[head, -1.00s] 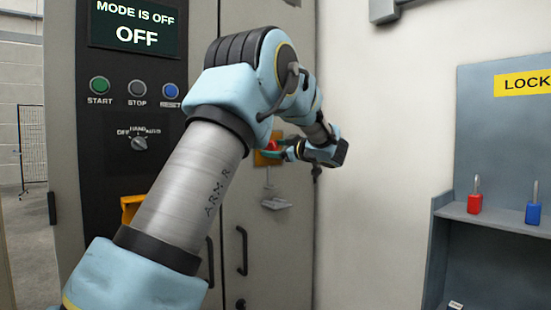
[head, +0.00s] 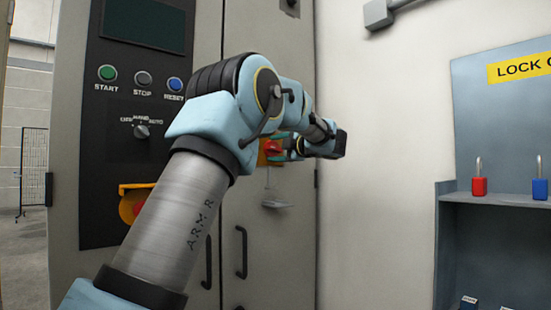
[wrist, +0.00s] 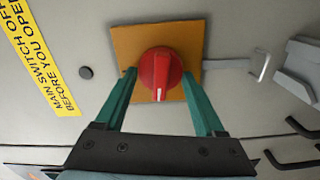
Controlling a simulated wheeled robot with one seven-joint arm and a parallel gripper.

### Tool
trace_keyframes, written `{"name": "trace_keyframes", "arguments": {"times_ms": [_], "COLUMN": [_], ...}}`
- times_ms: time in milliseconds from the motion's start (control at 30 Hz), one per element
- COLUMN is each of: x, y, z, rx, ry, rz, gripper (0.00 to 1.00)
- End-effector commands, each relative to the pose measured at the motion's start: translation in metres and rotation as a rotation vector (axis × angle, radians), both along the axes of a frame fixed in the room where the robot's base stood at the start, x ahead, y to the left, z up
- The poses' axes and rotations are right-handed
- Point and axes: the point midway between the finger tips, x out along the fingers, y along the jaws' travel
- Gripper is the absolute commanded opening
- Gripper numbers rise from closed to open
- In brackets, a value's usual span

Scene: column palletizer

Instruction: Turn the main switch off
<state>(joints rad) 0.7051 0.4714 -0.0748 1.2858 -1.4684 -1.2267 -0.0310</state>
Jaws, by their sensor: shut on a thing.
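The main switch is a red round knob (wrist: 160,72) with a raised grip and a white mark, on an orange square plate (wrist: 135,42). In the wrist view the white mark is toward the bottom of the picture. My gripper (wrist: 160,74) has its two green fingers on either side of the knob and is shut on it. In the head view the red knob (head: 272,148) shows partly, on the grey cabinet door behind my arm. The display (head: 143,24) at the cabinet's upper left is dark.
A yellow warning label (wrist: 40,60) is beside the switch. A hasp (wrist: 262,66) is on its other side. The control panel has buttons (head: 143,78) and a selector (head: 142,130). A lock board at right holds a red padlock (head: 479,186) and a blue padlock (head: 540,188).

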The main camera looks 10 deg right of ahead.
Motion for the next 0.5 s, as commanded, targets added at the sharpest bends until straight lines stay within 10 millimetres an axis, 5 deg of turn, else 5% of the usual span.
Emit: {"name": "trace_keyframes", "arguments": {"times_ms": [500], "x": [0.0000], "y": [0.0007], "z": [-0.0023], "rx": [-0.148], "ry": [-0.068], "rz": [0.002], "gripper": [0.16]}}
